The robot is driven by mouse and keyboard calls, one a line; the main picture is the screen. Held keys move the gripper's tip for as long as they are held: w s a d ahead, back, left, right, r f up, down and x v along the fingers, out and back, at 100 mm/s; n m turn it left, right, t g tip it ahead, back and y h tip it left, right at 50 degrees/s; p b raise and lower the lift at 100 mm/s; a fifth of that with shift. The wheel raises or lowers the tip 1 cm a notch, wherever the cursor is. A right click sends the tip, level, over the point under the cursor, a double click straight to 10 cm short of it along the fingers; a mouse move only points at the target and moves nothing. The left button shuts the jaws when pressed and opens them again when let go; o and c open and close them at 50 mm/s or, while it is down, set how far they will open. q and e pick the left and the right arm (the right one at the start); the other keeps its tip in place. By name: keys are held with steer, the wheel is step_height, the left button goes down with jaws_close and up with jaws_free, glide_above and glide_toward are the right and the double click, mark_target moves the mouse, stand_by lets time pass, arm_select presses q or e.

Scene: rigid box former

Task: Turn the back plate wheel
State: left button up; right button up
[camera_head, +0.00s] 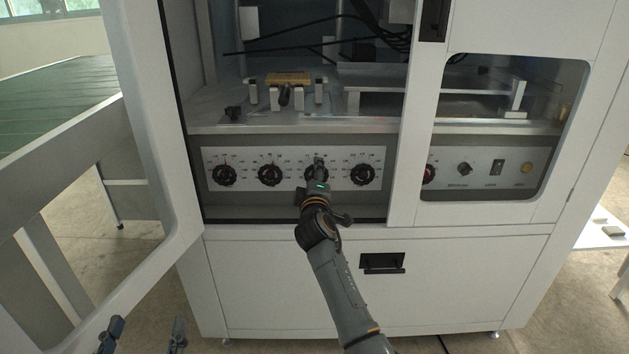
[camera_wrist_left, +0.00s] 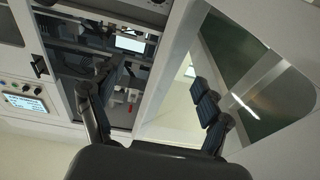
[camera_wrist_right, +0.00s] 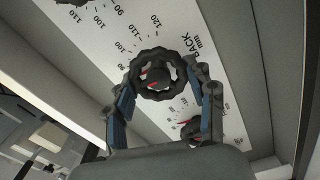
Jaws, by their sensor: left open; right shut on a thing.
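The back plate wheel (camera_wrist_right: 150,62) is a black ridged ring with a red pointer, beside the printed word BACK and a numbered scale. My right gripper (camera_wrist_right: 164,78) is shut on this wheel, with a finger on each side. In the head view, the right gripper (camera_head: 318,168) reaches the third wheel from the left on the white dial panel (camera_head: 247,157) and mostly hides it. My left gripper (camera_head: 142,335) is open and empty at the bottom left, away from the machine. Its spread fingers also show in the left wrist view (camera_wrist_left: 158,90).
Similar wheels stand on both sides: two to the left (camera_head: 270,174) and one close on the right (camera_head: 363,174). The open door (camera_head: 150,130) is at the left. A shelf with a brown block (camera_head: 288,78) lies above the panel, and a drawer handle (camera_head: 382,263) below.

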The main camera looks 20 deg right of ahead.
arm_select(q)
steer(key=shift+s+d+r+t+h+b, duration=0.2)
steer(key=shift+r+t, duration=0.3)
steer(key=shift+r, duration=0.35)
steer(key=shift+s+a+r+t+h+b, duration=0.1)
steer(key=shift+s+r+t+h, duration=0.3)
steer(key=shift+r, duration=0.45)
arm_select(e)
steer(key=shift+m, duration=1)
arm_select(q)
steer(key=shift+w, duration=0.15)
arm_select(e)
steer(key=o, duration=1.2)
steer(key=shift+s, duration=0.1)
steer(key=shift+v, duration=3.7)
